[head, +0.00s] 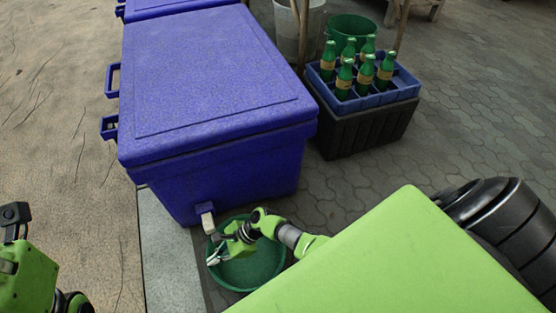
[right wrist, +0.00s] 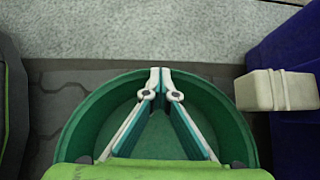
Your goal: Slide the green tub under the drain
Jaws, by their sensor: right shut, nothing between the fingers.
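The green tub (head: 268,268) is a round, open basin on the paving at the foot of the blue cooler. The drain, a pale block-shaped spout (head: 207,222), sticks out low on the cooler's side. In the head view it is at the tub's upper left rim. In the right wrist view the spout (right wrist: 275,91) has its tip close to the right rim of the tub (right wrist: 80,115); I cannot tell whether it overhangs. My right gripper (head: 213,258) is shut and empty, its fingertips (right wrist: 160,74) at the tub's rim. Only part of my left arm shows, without its fingers.
The large blue cooler (head: 215,75) stands beside the tub. A blue crate (head: 350,103) of green bottles sits on a black crate (head: 365,132) behind. A pale kerb strip (head: 165,250) runs left of the tub. The paving at right is open.

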